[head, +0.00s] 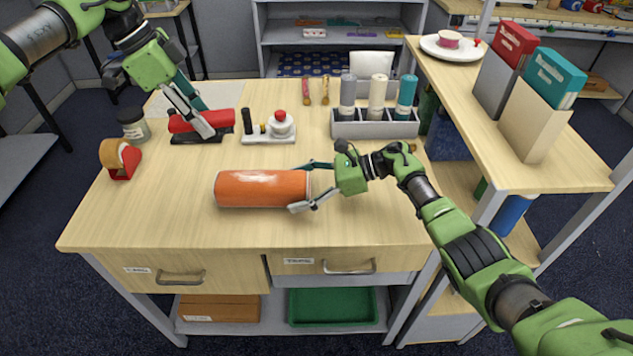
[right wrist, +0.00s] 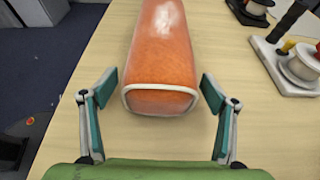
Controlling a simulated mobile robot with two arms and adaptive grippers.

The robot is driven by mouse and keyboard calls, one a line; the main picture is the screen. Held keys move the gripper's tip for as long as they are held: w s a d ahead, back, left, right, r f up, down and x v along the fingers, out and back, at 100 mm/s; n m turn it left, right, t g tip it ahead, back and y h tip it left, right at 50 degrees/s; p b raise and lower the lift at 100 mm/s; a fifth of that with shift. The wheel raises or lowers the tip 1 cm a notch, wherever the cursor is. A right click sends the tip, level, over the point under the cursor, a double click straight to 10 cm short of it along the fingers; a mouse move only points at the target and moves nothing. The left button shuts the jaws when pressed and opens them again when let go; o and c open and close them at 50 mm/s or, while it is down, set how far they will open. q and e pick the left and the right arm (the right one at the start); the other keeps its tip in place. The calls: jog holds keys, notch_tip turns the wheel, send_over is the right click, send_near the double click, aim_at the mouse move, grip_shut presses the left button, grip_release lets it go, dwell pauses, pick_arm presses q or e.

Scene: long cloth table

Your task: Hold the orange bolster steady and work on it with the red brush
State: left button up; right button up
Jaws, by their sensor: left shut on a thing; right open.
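The orange bolster (head: 262,188) lies on its side on the table, its long side facing the front edge. In the right wrist view the bolster (right wrist: 162,50) points away from me. My right gripper (head: 307,185) is open at the bolster's right end, one finger on each side. In the right wrist view gaps show between the bolster and both fingers of the gripper (right wrist: 158,92). The red brush (head: 181,123) is at the back left, at its black rest (head: 207,137). My left gripper (head: 204,122) is shut on the brush; its bristles are not clear.
A white stand with a spool (head: 268,137) is right of the brush. A grey rack (head: 374,129) holds rolls at the back right. A jar (head: 134,126) and a red tape holder (head: 121,169) stand left. The table in front of the bolster is clear.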

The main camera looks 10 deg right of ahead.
jog(key=shift+x, duration=1.15)
jog(key=c, duration=1.3)
